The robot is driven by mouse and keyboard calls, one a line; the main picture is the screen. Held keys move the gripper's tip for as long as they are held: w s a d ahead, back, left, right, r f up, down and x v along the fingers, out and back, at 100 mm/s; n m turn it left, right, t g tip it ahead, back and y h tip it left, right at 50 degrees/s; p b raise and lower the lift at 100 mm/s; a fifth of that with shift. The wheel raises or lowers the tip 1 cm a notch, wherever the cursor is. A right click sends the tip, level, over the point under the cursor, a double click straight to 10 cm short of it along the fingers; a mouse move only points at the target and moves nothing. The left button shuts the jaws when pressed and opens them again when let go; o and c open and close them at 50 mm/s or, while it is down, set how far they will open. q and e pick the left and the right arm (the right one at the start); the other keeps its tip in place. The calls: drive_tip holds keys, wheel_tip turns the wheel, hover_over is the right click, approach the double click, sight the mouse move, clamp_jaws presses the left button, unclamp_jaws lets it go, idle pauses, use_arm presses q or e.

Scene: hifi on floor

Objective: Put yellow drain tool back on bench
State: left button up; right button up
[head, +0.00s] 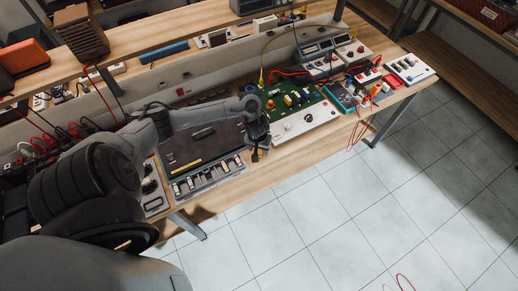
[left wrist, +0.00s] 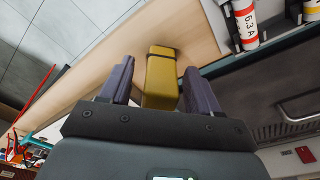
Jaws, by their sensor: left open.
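The yellow drain tool (left wrist: 161,75) shows in the left wrist view as a blocky yellow piece over the light wood of the bench (left wrist: 85,80). My left gripper (left wrist: 158,82) is open, with one dark finger on each side of the tool. Whether the tool rests on the wood or touches a finger I cannot tell. In the head view my left gripper (head: 257,138) is over the front part of the bench (head: 262,181), beside the dark case; the tool cannot be made out there. My right gripper is not in view.
A dark flat case (head: 203,146) and a tray of small parts (head: 210,175) lie left of the gripper. A green circuit board (head: 292,100) is close on its right. A red-and-white labelled cylinder (left wrist: 244,22) is near the fingers. Bare wood runs along the front edge.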

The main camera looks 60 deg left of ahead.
use_arm(q)
drive_tip(key=r+p, duration=0.1)
drive_tip(key=r, duration=0.2)
drive_tip(key=r+p, duration=0.1)
drive_tip(key=r, duration=0.3)
drive_tip(key=s+d+r+p, duration=0.1)
drive_tip(key=r+p, duration=0.1)
drive_tip(key=r, duration=0.1)
drive_tip(key=shift+r, duration=0.35)
drive_tip(key=d+m+t+h, duration=0.2)
drive_tip(key=d+m+t, duration=0.45)
drive_tip(key=d, duration=1.45)
drive_tip(key=s+d+r+m+g, duration=0.1)
drive_tip(key=s+r+m+g, duration=0.1)
drive_tip(key=s, duration=0.3)
drive_tip(key=s+d+r+m+g, duration=0.1)
drive_tip(key=s+r+m+g, duration=0.1)
drive_tip(key=s+r, duration=0.3)
drive_tip(key=shift+s+d+y, duration=0.3)
drive_tip(key=shift+s+y, duration=0.1)
drive_tip(key=shift+s, duration=0.15)
drive_tip(key=shift+r+m+p, duration=0.15)
drive_tip(key=shift+m+p, duration=0.1)
drive_tip(key=shift+p, duration=0.05)
